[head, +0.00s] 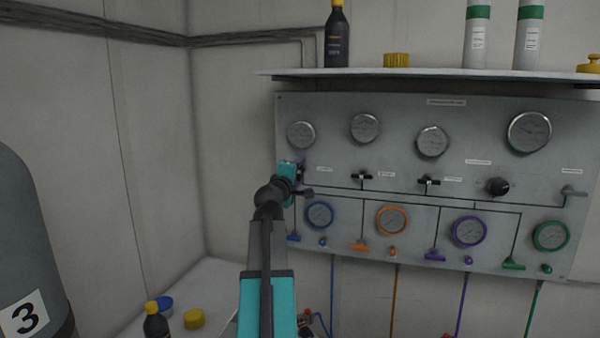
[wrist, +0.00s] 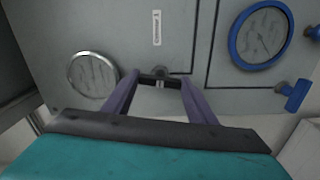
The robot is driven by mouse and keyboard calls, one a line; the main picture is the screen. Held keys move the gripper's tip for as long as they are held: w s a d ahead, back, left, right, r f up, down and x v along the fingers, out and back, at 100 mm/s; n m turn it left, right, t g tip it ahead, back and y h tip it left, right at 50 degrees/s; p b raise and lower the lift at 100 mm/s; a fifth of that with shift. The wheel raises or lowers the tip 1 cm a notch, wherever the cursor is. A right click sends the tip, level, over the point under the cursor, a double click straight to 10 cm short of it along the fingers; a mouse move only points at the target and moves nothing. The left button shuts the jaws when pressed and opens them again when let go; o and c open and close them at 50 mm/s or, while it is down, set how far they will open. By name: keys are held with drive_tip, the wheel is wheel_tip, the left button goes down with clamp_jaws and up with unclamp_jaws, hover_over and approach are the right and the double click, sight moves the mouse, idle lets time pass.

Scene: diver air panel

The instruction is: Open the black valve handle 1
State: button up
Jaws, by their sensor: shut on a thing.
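The grey panel (head: 460,185) carries a row of small black valve handles. The leftmost black valve handle (wrist: 153,77) shows in the wrist view, lying across the gap between the purple fingers of my gripper (wrist: 160,78). The fingers are shut on this handle at its two ends. In the head view my gripper (head: 298,172) reaches the left part of the panel, and my arm largely hides this handle. Two similar black handles, a middle one (head: 362,177) and a right one (head: 429,181), stand farther right.
Gauges sit above, and coloured-rim gauges with a blue handle (head: 294,237) and others sit below. A black knob (head: 498,187) is at the right. A shelf (head: 430,75) with bottles overhangs the panel. A numbered cylinder (head: 30,250) stands at left.

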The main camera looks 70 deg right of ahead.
drive_tip(key=shift+a+f, duration=0.1)
drive_tip(key=shift+f, duration=0.15)
drive_tip(key=o, duration=1.1)
drive_tip(key=shift+w+a+r, duration=0.1)
drive_tip(key=shift+c, duration=0.2)
drive_tip(key=shift+r, duration=0.1)
drive_tip(key=shift+a, duration=0.1)
drive_tip(key=a+b, duration=0.3)
drive_tip(key=a, duration=1)
drive_tip(key=shift+s+a, duration=0.2)
drive_tip(key=shift+s, duration=0.25)
